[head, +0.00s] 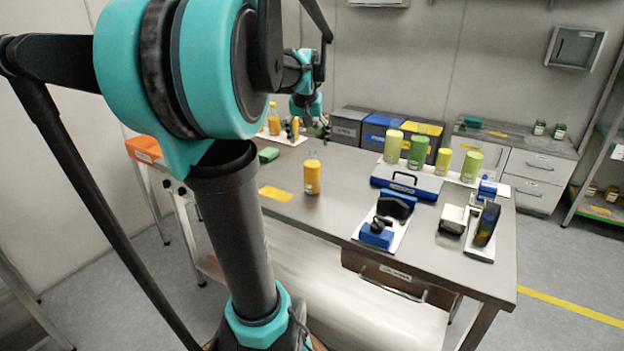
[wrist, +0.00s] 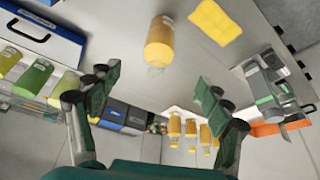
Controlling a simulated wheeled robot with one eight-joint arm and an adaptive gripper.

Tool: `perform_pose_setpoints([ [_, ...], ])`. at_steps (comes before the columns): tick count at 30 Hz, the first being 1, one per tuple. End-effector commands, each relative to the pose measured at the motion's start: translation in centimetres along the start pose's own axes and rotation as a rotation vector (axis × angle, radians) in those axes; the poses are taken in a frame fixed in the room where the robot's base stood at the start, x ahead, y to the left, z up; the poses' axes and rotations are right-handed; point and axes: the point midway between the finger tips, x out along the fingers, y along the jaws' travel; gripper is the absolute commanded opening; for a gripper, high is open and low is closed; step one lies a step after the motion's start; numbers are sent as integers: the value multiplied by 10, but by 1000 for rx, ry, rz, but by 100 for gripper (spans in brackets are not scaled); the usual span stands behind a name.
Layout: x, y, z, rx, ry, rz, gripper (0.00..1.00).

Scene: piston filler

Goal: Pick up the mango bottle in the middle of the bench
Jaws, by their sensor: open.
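The mango bottle (head: 312,178), orange-yellow with a clear neck, stands upright in the middle of the bench in the head view. It also shows in the wrist view (wrist: 159,42), at the top centre, its clear neck pointing down in the picture. My gripper (wrist: 158,86) is open and empty, its two green-padded fingers spread left and right. The bottle lies beyond the fingertips, roughly in line with the gap between them, and is not touched. In the head view, my arm's end is over the far part of the bench, partly hidden, so the fingers are unclear there.
A yellow pad (head: 276,193) lies left of the bottle. Right of it are a blue case (head: 406,183) and a white tray with a blue device (head: 376,235). Green and yellow bottles (head: 418,151) and storage bins (head: 384,127) stand behind. More orange bottles (head: 274,121) stand at the far left.

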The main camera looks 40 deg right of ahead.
Motion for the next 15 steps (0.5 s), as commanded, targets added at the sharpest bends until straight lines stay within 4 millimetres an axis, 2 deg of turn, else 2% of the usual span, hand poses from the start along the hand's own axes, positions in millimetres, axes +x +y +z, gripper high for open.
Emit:
perform_pose_setpoints([
  [5,22,4,-2,7,0,3,79],
  [15,90,3,-2,5,0,2,79],
])
